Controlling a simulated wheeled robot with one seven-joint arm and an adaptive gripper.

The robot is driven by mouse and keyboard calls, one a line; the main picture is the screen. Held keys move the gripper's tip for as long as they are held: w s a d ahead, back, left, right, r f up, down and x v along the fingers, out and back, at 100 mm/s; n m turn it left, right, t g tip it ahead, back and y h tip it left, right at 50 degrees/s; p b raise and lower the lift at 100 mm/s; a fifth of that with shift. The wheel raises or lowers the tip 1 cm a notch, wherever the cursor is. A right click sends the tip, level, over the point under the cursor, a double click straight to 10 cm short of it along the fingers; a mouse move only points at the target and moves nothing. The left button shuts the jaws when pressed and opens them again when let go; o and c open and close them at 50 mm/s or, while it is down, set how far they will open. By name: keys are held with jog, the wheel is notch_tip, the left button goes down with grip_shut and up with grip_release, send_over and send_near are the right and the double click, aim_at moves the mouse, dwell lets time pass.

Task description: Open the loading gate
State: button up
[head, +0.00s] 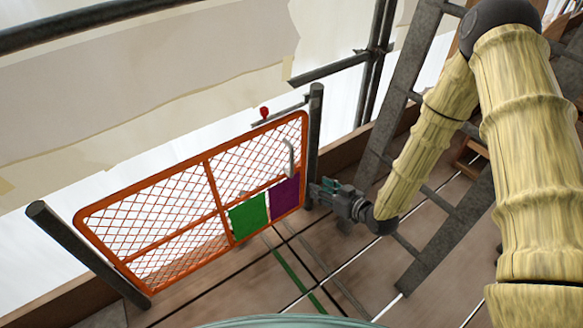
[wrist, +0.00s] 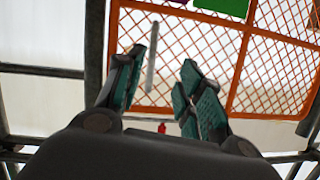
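The loading gate is an orange mesh frame (head: 207,170), standing between two grey posts and looking closed. It carries a green panel (head: 249,216) and a purple panel (head: 285,198). A grey bar handle (head: 290,158) stands near its right edge. A red knob (head: 264,113) shows above the top rail. My gripper (head: 323,188) is beside the right post, apart from the handle in the head view. In the wrist view my gripper (wrist: 160,60) is open and empty. The handle (wrist: 152,57) appears between its fingers, farther off. The red knob (wrist: 162,127) shows below it.
A second post (head: 85,252) stands at the far left. A grey ladder (head: 405,90) leans behind my arm. The plank floor (head: 235,275) before the gate looks clear apart from painted lines or strips.

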aim_at(292, 154)
jog(key=w+a+n+y+b, duration=0.1)
jog(key=w+a+b, duration=0.2)
jog(key=w, duration=0.1)
jog(key=w+a+r+n+t+y+b, duration=0.1)
jog(key=w+a+b, duration=0.2)
jog(key=w, duration=0.2)
jog(key=w+a+r+n+y+b, duration=0.1)
jog(key=w+a+b, duration=0.2)
jog(key=w, duration=0.1)
jog(key=shift+w+a+r+y, duration=0.15)
jog(key=shift+w+a+y, duration=0.05)
jog(key=shift+a+y, duration=0.2)
grip_shut()
